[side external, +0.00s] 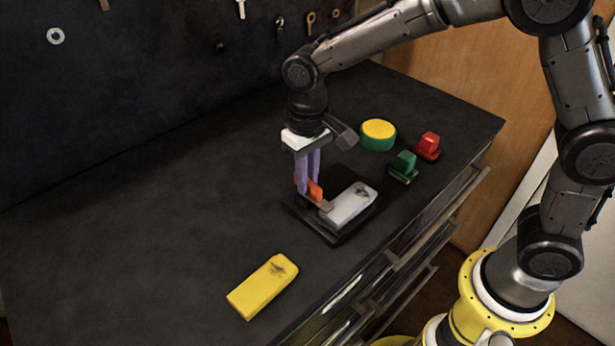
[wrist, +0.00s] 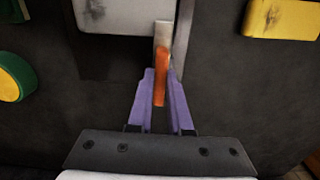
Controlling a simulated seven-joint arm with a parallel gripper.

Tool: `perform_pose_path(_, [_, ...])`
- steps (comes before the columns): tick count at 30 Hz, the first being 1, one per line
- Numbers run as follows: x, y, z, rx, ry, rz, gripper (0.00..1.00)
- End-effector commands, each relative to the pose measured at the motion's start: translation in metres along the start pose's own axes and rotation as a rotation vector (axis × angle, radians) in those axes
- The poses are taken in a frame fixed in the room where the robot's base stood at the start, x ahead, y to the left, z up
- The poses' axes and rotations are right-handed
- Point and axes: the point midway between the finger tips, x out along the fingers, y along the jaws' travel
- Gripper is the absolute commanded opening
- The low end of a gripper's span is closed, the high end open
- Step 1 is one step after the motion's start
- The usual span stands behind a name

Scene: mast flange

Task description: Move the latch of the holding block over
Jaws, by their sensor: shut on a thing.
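The holding block is a dark base (side external: 333,237) with a light grey block (side external: 350,204) on it, near the table's front edge. Its latch (side external: 316,191) has an orange handle and a grey metal arm that reaches onto the grey block. My gripper (side external: 309,188) points down with its purple fingers on both sides of the orange handle, shut on it. In the wrist view my gripper (wrist: 160,100) holds the orange latch handle (wrist: 160,80), and the metal arm runs up beside the grey block (wrist: 112,14). The fingers hide part of the handle in the side view.
A yellow block (side external: 262,286) lies on the table in front, left of the holding block. A green and yellow round piece (side external: 378,134), a green piece (side external: 403,167) and a red piece (side external: 428,146) stand behind to the right. The table's left side is clear.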

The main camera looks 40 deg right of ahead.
Motion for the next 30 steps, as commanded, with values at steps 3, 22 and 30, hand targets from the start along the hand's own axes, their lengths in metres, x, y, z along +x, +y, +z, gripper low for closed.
perform_pose_path(3, [-0.001,0.0,0.0,0.003,0.002,-0.001,0.0])
perform_pose_path(22, [-0.013,0.0,-0.001,0.0,0.004,-0.002,0.47])
perform_pose_path(30, [-0.067,-0.001,-0.001,0.001,0.007,-0.003,0.47])
